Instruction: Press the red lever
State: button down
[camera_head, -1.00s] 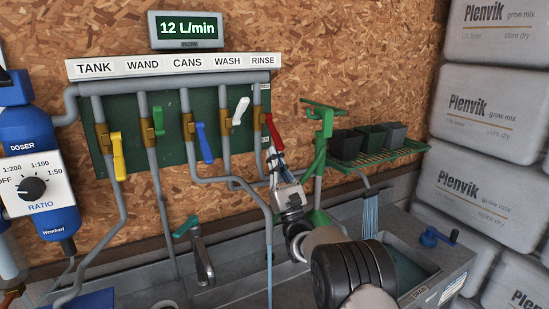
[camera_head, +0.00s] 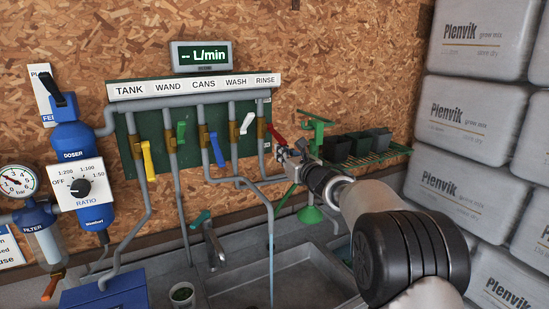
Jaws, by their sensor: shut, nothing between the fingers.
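The red lever (camera_head: 276,133) is on the rightmost valve, under the RINSE label (camera_head: 265,79). It slants down and to the right from its brass valve body. My gripper (camera_head: 282,152) is just below and right of the lever's lower end, its fingers shut and small in the view. It is close to the lever, but I cannot tell whether they touch. The display (camera_head: 202,56) above the labels reads "-- L/min".
A green stand (camera_head: 315,137) and a rack with dark pots (camera_head: 357,145) are right behind my arm. A sink (camera_head: 300,275) lies below.

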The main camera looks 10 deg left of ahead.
aim_at(277, 134)
jog(key=shift+s+d+r, duration=0.15)
jog(key=shift+s+r, duration=0.05)
jog(key=shift+r, duration=0.45)
jog(key=shift+s+d+r, duration=0.15)
jog(key=shift+r, duration=0.45)
notch_tip(277, 134, up, 2)
jog(key=p, duration=0.3)
jog(key=shift+s+d+r, duration=0.15)
notch_tip(277, 134, up, 5)
jog(key=g+h+p, duration=0.1)
jog(key=p, duration=0.7)
jog(key=g+h+p, duration=0.1)
jog(key=g+p, duration=0.1)
jog(key=p, duration=0.7)
jog(key=shift+f+g+p, duration=0.2)
jog(key=shift+g+p, duration=0.1)
jog(key=shift+w+a+r+p, duration=0.2)
jog(key=shift+w+p, duration=0.05)
jog(key=shift+p, duration=0.55)
jog(key=shift+r, duration=0.1)
jog(key=shift+s+r, duration=0.1)
